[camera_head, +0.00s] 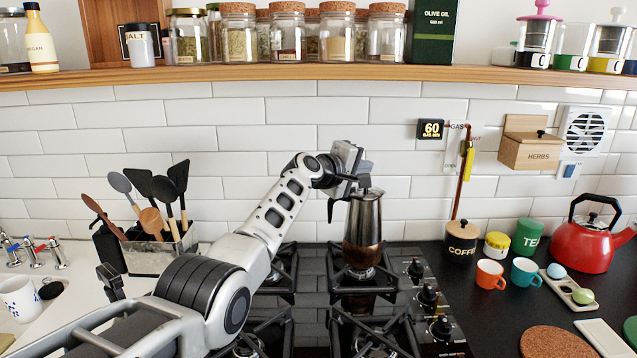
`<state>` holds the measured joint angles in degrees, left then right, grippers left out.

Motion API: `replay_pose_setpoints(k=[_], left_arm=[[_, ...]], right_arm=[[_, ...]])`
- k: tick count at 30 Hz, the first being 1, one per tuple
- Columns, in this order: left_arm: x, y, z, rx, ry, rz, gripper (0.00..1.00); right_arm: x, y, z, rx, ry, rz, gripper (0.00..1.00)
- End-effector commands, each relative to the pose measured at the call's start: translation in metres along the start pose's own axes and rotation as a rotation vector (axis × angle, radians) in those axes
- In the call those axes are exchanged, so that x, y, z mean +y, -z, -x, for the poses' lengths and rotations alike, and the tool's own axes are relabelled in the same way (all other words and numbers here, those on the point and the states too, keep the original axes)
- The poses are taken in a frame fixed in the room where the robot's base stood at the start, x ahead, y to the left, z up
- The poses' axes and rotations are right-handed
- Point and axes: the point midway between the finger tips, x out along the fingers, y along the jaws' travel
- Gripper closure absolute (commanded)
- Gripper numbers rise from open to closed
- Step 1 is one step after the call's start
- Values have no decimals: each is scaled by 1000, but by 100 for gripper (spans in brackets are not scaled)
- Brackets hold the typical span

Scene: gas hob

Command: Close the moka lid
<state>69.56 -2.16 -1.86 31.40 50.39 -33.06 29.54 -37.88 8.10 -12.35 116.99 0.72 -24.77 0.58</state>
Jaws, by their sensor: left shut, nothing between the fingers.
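The moka pot (363,228), silver above and dark brown below, stands upright on the back right burner of the hob. Its black handle (331,208) points left. The lid (369,192) appears to lie on the pot's top rim. My gripper covers part of it, so I cannot tell whether it sits fully flat. My left gripper (357,180) is shut and empty, at the upper left of the pot, right by the lid. I cannot tell whether it touches the lid. My right gripper is not in view.
The black hob (310,300) has raised grates and knobs (427,297) on its right. A utensil holder (160,252) stands at left. A coffee jar (461,240), cups (491,274) and a red kettle (585,245) stand at right. A loaded shelf (300,73) runs above.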

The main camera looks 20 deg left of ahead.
Motion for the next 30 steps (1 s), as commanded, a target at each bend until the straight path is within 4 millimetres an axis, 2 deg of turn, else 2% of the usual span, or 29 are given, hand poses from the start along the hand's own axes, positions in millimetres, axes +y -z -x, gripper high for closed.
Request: replay_pose_setpoints(k=[6, 30], left_arm=[[-1, -8, -7, -2, 98, -100, 100], [-6, -15, -12, -1, 93, -94, 100]], right_arm=[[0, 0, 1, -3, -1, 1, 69], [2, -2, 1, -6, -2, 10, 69]])
